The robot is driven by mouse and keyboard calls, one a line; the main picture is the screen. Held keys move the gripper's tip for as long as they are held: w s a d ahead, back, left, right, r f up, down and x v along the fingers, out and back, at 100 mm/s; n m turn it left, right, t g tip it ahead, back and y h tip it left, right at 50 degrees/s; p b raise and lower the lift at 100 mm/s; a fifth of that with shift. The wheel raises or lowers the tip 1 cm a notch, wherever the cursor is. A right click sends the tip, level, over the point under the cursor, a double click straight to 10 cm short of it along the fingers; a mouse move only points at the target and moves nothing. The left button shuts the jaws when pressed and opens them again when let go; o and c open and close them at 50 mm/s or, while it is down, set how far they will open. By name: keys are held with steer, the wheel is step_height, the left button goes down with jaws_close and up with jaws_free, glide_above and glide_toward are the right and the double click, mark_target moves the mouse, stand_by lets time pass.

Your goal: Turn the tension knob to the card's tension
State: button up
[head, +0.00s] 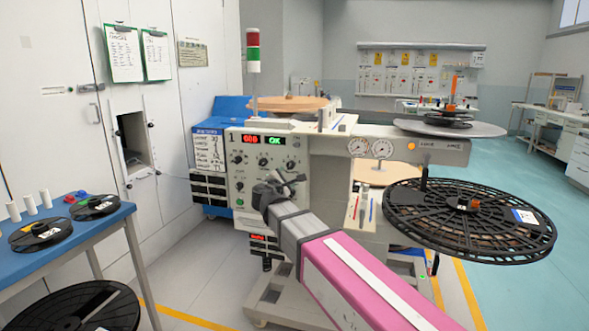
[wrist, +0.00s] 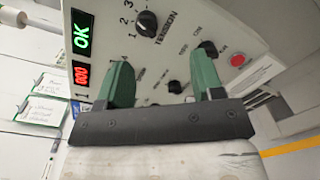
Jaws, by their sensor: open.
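The tension knob (wrist: 147,22) is a dark round knob on the pale panel, near the top of the wrist view. The word TENSION runs beside it, with a few scale numbers around it. Its pointer is too small to read. My gripper (wrist: 164,58) is open and empty, its two green fingers apart; the knob lies beyond the fingertips, untouched. In the head view my gripper (head: 280,185) is in front of the machine's panel (head: 253,146), low on it. A card with a blue header (head: 208,150) hangs left of the panel; its writing is too small to read.
The panel carries a red 000 display (wrist: 82,74), a green OK display (wrist: 81,33), other dark knobs and a red button (wrist: 238,60). A large black reel (head: 470,218) sticks out right of my arm. A blue table (head: 60,245) with small reels stands left.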

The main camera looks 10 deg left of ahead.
mark_target(289, 167)
steer(key=shift+n+y, duration=0.3)
steer(key=w, duration=0.6)
steer(key=w+r, duration=0.1)
steer(key=w, duration=0.3)
steer(key=shift+w+a, duration=0.1)
steer(key=shift+a, duration=0.1)
steer(key=c, duration=0.9)
